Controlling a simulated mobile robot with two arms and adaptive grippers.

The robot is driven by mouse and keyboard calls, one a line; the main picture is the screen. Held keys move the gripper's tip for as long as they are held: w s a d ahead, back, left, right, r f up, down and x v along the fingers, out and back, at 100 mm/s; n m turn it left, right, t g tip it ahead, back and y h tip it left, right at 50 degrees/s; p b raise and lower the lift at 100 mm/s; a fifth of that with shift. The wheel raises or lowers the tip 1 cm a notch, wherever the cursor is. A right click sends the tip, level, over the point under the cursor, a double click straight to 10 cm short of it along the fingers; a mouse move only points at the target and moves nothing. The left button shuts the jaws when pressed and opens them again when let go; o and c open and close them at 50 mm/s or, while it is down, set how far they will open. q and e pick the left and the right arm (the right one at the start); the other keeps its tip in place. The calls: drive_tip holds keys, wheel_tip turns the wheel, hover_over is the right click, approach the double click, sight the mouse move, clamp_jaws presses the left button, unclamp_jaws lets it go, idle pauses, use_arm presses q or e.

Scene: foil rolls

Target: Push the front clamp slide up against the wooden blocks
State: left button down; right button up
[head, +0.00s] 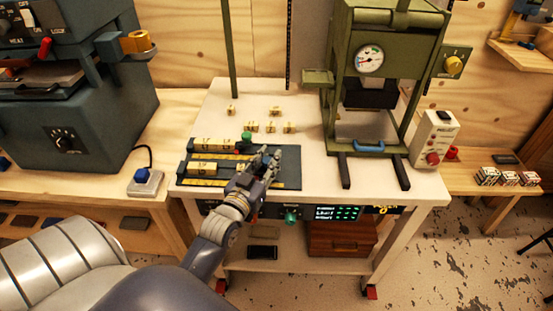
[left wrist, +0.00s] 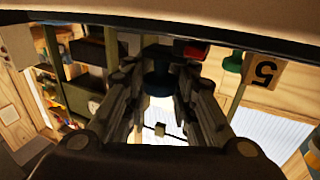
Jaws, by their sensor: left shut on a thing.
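A dark fixture board (head: 288,182) with yellow scale strips lies on the white table. Wooden blocks sit on it in a rear row (head: 215,144) and a front row (head: 208,168). A green knob (head: 246,135) stands at the right end of the rear row; it also shows in the left wrist view (left wrist: 232,63), beside a block marked 5 (left wrist: 265,72). My left gripper (head: 266,161) is over the board's right part, shut on a dark blue knob (left wrist: 158,84), apparently the front clamp slide's. My gripper hides most of that slide and any gap to the front blocks.
Several loose wooden blocks (head: 270,127) lie behind the board. A green press with a gauge (head: 370,59) stands to the right, its dark feet reaching toward the table front. A blue-grey machine (head: 75,120) stands at left. Some table beside the board is clear.

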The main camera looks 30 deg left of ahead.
use_arm(q)
drive_tip(key=shift+s+a+f, duration=0.15)
drive_tip(key=shift+s+a, duration=0.35)
drive_tip(key=shift+a, duration=0.15)
drive_tip(key=c, duration=1.4)
unclamp_jaws()
drive_tip(key=shift+d, duration=0.1)
drive_tip(key=shift+o, duration=0.3)
drive_tip(key=s+d, duration=0.2)
drive_tip(key=s, duration=1)
drive_tip(key=shift+o, duration=0.2)
